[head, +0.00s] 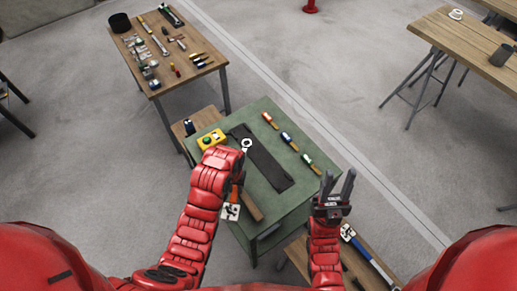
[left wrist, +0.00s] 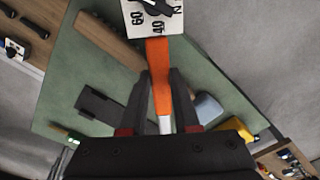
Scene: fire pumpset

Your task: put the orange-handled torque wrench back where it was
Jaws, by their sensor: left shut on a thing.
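The orange-handled torque wrench (head: 235,192) is in my left gripper (head: 240,176), above the green table (head: 279,207). In the left wrist view its orange handle (left wrist: 157,70) runs between the two dark fingers (left wrist: 165,105), which are shut on it. Its white scale plate (left wrist: 152,18) is at the top of that view, and a metal shaft shows below the handle. In the head view the ring end points away from me, over the dark mat (head: 266,168). My right gripper (head: 337,188) is open and empty, off the table's right side.
A yellow box (head: 211,139) and several small coloured-handled tools (head: 288,140) lie on the green table. A wooden piece (head: 249,206) lies near its front. A blue-handled torque wrench (head: 370,257) lies on a low wooden bench. A tool-covered table (head: 155,88) stands behind left.

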